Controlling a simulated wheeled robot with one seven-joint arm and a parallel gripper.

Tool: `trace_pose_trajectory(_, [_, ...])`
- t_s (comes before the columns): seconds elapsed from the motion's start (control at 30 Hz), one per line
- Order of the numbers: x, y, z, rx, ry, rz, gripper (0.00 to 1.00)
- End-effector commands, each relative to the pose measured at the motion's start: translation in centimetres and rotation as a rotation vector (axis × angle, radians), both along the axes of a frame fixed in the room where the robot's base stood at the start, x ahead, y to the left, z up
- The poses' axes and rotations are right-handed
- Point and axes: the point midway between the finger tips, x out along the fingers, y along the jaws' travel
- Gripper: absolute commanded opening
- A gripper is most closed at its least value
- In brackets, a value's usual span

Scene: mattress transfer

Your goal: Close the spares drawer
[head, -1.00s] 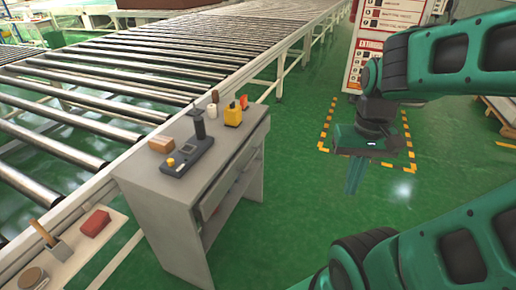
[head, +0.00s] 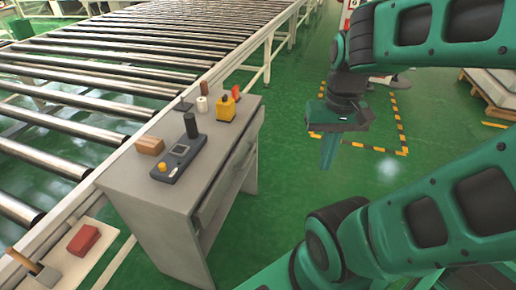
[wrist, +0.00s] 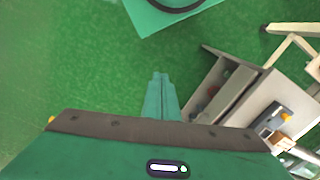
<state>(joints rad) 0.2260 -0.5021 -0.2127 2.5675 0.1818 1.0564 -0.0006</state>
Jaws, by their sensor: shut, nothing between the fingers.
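The spares drawer (head: 226,184) is in the side of the grey workbench (head: 115,183) that faces my gripper, just under the top. My gripper (head: 327,152) is shut and empty, pointing down over the floor to the right of the bench, apart from the drawer. Its fingers (wrist: 160,88) also show in the wrist view.
On the bench top are a dark control device (head: 182,158), a brown block (head: 150,145), a yellow box (head: 226,108) and a white roll (head: 202,104). A roller conveyor (head: 90,105) runs along the bench's left. Green floor between gripper and bench is clear.

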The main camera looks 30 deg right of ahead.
Motion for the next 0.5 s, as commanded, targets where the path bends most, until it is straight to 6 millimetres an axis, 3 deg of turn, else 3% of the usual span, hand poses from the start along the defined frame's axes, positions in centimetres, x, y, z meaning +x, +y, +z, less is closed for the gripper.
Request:
trace_pose_trajectory(0.17, [2.9,-0.9,-0.7,-0.001,-0.009,-0.145,0.00])
trace_pose_trajectory(0.5, [12.6,-4.5,-5.5,0.116,-0.058,-0.690,0.00])
